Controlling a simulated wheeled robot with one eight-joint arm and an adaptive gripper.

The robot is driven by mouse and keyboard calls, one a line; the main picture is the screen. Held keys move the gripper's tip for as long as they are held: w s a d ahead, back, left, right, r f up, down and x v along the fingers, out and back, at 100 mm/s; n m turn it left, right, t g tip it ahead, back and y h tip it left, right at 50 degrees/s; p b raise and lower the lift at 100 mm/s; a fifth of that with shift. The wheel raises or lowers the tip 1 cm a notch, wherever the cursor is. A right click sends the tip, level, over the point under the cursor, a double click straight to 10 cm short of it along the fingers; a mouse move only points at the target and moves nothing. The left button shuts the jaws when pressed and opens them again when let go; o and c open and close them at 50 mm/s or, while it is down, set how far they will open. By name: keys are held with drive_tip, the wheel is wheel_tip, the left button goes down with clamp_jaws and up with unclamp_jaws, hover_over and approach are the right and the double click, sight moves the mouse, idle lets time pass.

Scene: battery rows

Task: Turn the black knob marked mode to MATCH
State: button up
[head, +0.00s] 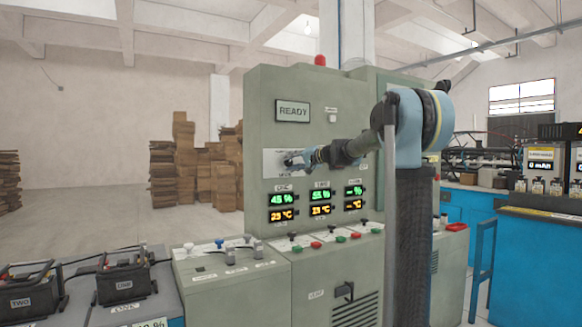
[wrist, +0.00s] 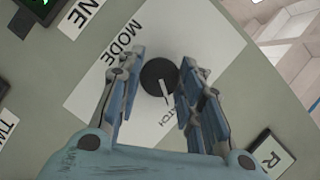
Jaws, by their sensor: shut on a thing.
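The black mode knob (wrist: 155,72) sits on a white plate (wrist: 208,45) with the word MODE beside it. In the head view my gripper (head: 303,157) reaches the white plate (head: 272,160) on the green cabinet's front; the knob is mostly hidden there behind the fingers.
The green cabinet (head: 262,88) has a READY display (head: 293,111) above the plate and lit percent and temperature readouts (head: 281,199) below. A sloped panel with small coloured knobs (head: 316,244) juts out under them. Black batteries (head: 124,278) stand at left. A blue bench (head: 540,250) stands at right.

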drive_tip(key=shift+w+d, duration=0.1)
drive_tip(key=shift+d, duration=0.05)
drive_tip(key=o, duration=1.1)
drive_tip(key=shift+f, duration=0.1)
drive_tip(key=shift+c, duration=0.2)
drive_tip(key=v, duration=1.2)
drive_tip(key=shift+f, duration=0.1)
drive_tip(key=s+d+f+n+g+h, duration=0.1)
drive_tip(key=s+d+f+g+h, duration=0.25)
drive_tip(key=s+f, duration=1.3)
drive_tip(key=s+d+f+n+g+h, duration=0.15)
drive_tip(key=s+d+f+h, duration=0.35)
drive_tip(key=s+f, duration=1.2)
drive_tip(key=s+d+f+g+h, duration=0.2)
drive_tip(key=s+d+f+h, duration=0.2)
drive_tip(key=s+d+f, duration=0.5)
drive_tip(key=s+f, duration=0.3)
drive_tip(key=s, duration=0.1)
drive_tip(key=shift+f, duration=0.15)
